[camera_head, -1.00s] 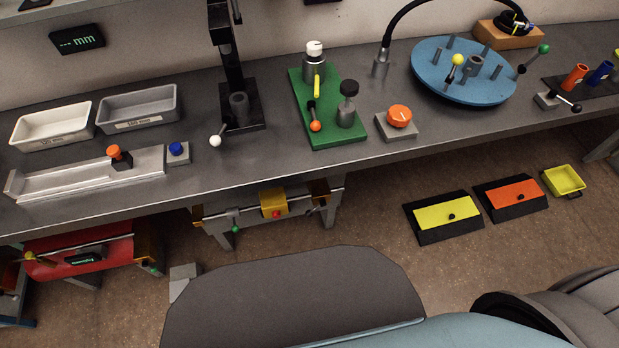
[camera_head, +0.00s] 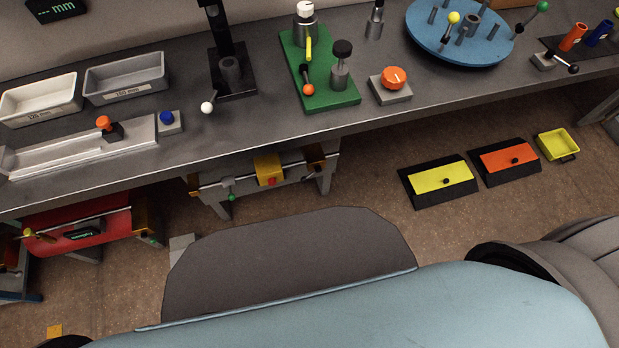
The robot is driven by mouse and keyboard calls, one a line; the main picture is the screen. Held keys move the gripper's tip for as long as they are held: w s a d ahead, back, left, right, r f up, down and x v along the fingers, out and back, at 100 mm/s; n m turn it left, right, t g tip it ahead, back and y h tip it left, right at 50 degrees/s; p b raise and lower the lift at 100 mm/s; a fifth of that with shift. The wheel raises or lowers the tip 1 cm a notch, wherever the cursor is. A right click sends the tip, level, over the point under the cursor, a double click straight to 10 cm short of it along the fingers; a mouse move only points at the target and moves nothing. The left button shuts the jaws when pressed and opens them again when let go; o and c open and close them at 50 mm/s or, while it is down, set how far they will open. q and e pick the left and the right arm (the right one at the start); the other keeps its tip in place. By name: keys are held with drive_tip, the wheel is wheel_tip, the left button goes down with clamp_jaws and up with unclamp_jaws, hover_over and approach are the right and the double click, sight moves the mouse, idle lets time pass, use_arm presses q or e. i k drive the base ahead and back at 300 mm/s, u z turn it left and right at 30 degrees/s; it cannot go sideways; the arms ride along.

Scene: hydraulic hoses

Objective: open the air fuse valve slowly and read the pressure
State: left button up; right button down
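Neither gripper shows in the head view. A green plate (camera_head: 332,96) on the bench carries a cylinder with a white top (camera_head: 305,12), a yellow handle (camera_head: 308,49), a lever with an orange ball (camera_head: 308,90) and a grey post with a black knob (camera_head: 342,50). Beside it, a grey block bears an orange knob (camera_head: 393,76). No part is labelled as the air fuse valve, and I cannot tell which it is. I see no pressure reading. A small dark display below the bench (camera_head: 83,234) is too small to read.
The grey bench (camera_head: 270,129) also holds two trays (camera_head: 40,96), a black press stand (camera_head: 232,85) and a blue round table with posts (camera_head: 460,50). Yellow and orange pedals (camera_head: 441,180) and a yellow bin (camera_head: 556,145) sit on the floor. The front bench edge is clear.

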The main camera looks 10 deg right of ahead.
sight(319, 169)
drive_tip(key=k, duration=0.5)
drive_tip(key=u, duration=1.25)
drive_tip(key=i, duration=1.1)
drive_tip(key=z, duration=1.85)
